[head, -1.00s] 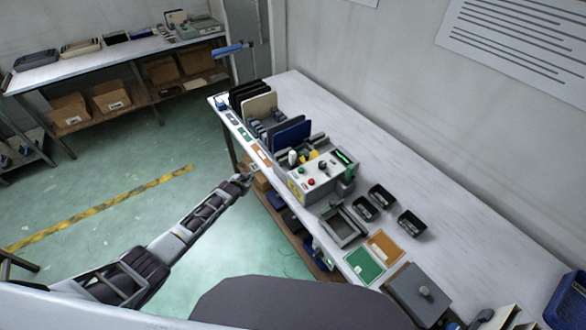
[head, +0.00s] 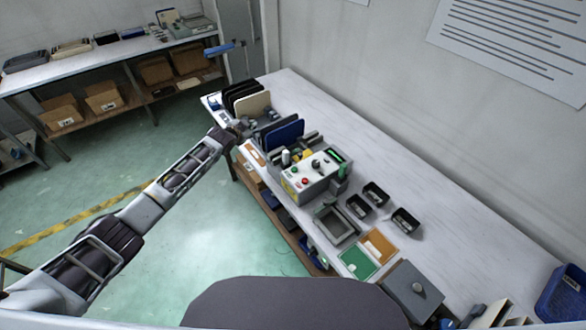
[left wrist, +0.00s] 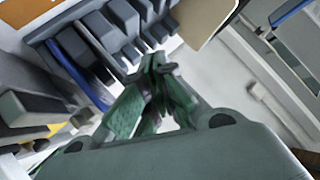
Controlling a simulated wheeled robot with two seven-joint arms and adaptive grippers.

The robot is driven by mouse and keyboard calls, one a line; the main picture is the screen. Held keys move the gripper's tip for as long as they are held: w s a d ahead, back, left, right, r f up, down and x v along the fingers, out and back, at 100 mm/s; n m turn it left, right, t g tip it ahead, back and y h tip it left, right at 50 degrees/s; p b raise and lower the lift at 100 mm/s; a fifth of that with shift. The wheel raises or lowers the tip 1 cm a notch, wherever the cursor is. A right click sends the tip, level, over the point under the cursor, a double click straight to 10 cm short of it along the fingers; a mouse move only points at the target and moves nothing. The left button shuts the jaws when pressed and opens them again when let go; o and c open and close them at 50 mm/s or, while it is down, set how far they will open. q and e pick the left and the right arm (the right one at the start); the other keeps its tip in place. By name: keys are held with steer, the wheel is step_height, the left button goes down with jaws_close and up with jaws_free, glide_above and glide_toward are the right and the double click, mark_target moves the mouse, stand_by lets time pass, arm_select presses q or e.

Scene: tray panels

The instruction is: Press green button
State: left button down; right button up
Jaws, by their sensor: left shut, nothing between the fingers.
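The grey control box (head: 318,186) stands on the white bench. Its top panel carries a red button (head: 305,182), a small green button (head: 296,171), a black knob and a lit green display (head: 334,154). My left gripper (head: 240,126) is shut and empty. It hovers at the bench's left edge, beyond the box, near the upright panels and away from the buttons. In the left wrist view, its closed fingertips (left wrist: 160,66) are in front of a row of grey slots; the buttons do not show there. My right gripper is not in view.
Upright panels, including a blue one (head: 284,134) and a cream one (head: 254,105), stand in a rack beyond the box. Small black bins (head: 375,193) and a grey tray (head: 334,223) lie nearer.

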arm_select(q)
steer(key=s+d+r+m+g+h, duration=0.2)
steer(key=s+d+r+m, duration=0.3)
steer(key=d, duration=0.5)
step_height(320, 180, up, 3)
steer(key=m+g+h, duration=0.2)
steer(key=m+g, duration=0.2)
glide_above(296, 170)
steer(key=shift+f, duration=0.2)
steer(key=shift+f, duration=0.1)
steer(key=shift+f+b, duration=3.1)
steer(key=shift+b, duration=0.05)
steer(key=shift+f+b, duration=0.3)
steer(key=shift+f, duration=0.9)
steer(key=shift+f, duration=0.4)
